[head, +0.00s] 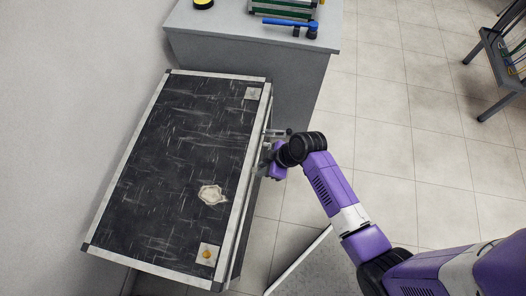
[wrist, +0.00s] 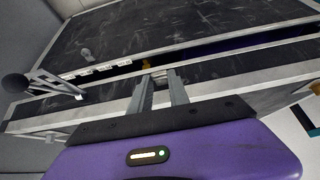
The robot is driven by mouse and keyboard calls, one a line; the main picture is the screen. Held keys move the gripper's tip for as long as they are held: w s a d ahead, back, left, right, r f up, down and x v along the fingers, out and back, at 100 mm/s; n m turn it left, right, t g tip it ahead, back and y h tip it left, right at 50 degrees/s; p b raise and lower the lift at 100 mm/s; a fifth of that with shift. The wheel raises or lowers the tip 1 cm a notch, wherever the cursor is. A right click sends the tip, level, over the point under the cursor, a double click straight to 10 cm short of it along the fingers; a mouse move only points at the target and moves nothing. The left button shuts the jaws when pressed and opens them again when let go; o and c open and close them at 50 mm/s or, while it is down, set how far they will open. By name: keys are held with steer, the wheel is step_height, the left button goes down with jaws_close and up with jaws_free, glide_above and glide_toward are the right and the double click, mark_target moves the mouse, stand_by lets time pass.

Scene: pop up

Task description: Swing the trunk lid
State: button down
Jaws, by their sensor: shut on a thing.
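The trunk (wrist: 230,85) stands by the wall, with a scuffed black lid (head: 185,130) framed in pale metal edging. The lid also fills the top of the wrist view (wrist: 190,25). A dark gap shows between lid and body there, so the lid looks slightly raised. My gripper (head: 265,168) is at the lid's right edge in the head view. In the wrist view its fingers (wrist: 159,78) are closed at the front rim, on a small part at the lid's edge. The fingertips partly hide the exact contact.
A grey cabinet (head: 250,50) stands behind the trunk, with a blue-handled tool (head: 290,22) on top. A metal lever-like part with a dark knob (wrist: 15,83) sticks out at the trunk's front.

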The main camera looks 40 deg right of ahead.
step_height(320, 180, up, 11)
steer(key=w+a+p, duration=0.1)
steer(key=w+p, duration=0.1)
steer(key=p, duration=0.6)
steer(key=shift+w+a+f+p, duration=0.15)
steer(key=shift+a+f+p, duration=0.05)
steer(key=shift+a+p, duration=0.1)
steer(key=shift+f, duration=0.1)
steer(key=w+a+r+p, duration=0.2)
steer(key=w+r, duration=0.1)
steer(key=r, duration=0.3)
steer(key=w+a+r+p, duration=0.2)
steer(key=w+r+p, duration=0.1)
steer(key=r, duration=0.4)
steer(key=shift+a+r, duration=0.2)
steer(key=shift+r, duration=0.05)
stand_by(0.6)
steer(key=c, duration=2.2)
jaws_free()
steer(key=c, duration=1.7)
jaws_free()
